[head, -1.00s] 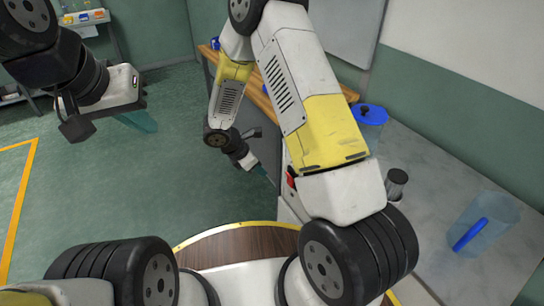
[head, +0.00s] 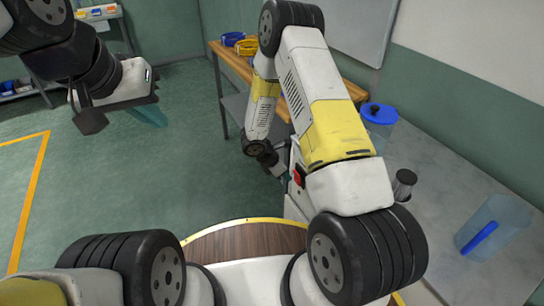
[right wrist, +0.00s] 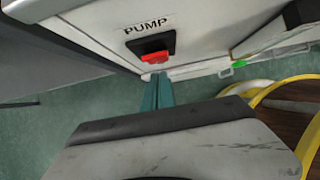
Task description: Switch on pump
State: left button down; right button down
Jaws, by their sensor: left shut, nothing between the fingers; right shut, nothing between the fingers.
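The pump switch (right wrist: 155,57) is a red rocker in a black housing under the label "PUMP", on the face of a pale cabinet (right wrist: 210,30). Its red also shows in the head view (head: 298,177), beside my right arm. My right gripper (right wrist: 158,80) is shut and empty. Its teal fingertips are just below the red rocker in the right wrist view; I cannot tell whether they touch it. In the head view my right gripper (head: 284,173) is close to the cabinet, its fingertips hard to see. My left gripper (head: 150,117) is shut and empty over the floor at left.
A grey bench with a clear jug (head: 495,228), a blue-lidded container (head: 378,116) and a dark-topped cylinder (head: 404,184) is at right. A wooden table (head: 240,65) with blue and yellow coils stands behind. The left floor is open.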

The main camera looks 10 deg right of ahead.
jog(key=shift+w+d+r, duration=0.15)
jog(key=shift+d, duration=0.25)
jog(key=shift+w+d+r, duration=0.1)
jog(key=shift+d, duration=0.25)
